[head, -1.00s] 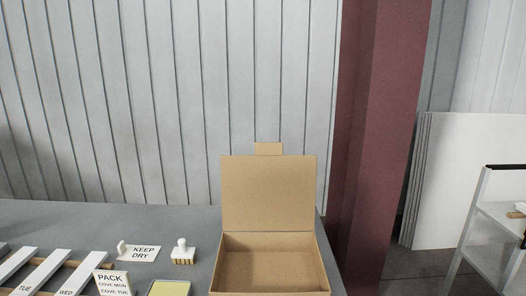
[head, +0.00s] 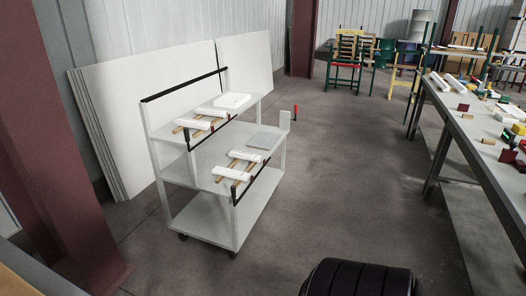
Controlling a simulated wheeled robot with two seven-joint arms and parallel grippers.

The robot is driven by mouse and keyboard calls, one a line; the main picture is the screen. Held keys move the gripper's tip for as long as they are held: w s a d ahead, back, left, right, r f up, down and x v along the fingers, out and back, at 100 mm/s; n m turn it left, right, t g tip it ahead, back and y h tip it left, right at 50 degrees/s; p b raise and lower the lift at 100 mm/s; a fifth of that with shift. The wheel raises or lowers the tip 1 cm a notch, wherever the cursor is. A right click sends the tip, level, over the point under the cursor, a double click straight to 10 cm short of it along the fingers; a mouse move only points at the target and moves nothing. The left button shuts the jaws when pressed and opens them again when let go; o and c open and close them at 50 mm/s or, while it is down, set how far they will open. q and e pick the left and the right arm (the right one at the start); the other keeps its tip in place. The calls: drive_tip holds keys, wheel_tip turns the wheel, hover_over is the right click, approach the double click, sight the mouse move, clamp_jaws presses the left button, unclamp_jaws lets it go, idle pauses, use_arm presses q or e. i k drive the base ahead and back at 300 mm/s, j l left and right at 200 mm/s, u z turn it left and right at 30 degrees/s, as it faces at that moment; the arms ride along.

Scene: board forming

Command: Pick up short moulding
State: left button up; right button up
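White pieces that look like short mouldings lie on the grey cart. On its top shelf, two white pieces (head: 193,123) rest across wooden strips. On the shelf below, two more white pieces (head: 231,174) rest across wooden strips. Two white bars (head: 438,82) also lie on the bench at the right. I cannot tell from here which piece is the short moulding. Neither of my grippers is in view; only a dark rounded part of my own body shows at the bottom edge.
The cart (head: 190,207) has black rails and stands on open floor. White panels (head: 120,130) lean on the wall behind it. A dark red column (head: 65,150) stands at left. The long bench (head: 480,130) at right holds coloured blocks. Floor between cart and bench is clear.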

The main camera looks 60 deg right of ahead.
sight(248, 156)
drive_tip(key=z, duration=1.85)
drive_tip(key=i+u, duration=0.1)
drive_tip(key=u, duration=0.35)
drive_tip(key=i+l+u, duration=0.1)
drive_tip(key=u, duration=0.4)
drive_tip(key=i+l+u, duration=0.15)
drive_tip(key=l, duration=0.2)
drive_tip(key=i+l+u, duration=0.2)
drive_tip(key=l, duration=0.2)
drive_tip(key=i+l+u, duration=0.15)
drive_tip(key=l, duration=0.25)
drive_tip(key=l+u, duration=0.2)
drive_tip(key=l, duration=0.2)
drive_tip(key=i+l+u, duration=0.15)
drive_tip(key=l, duration=0.3)
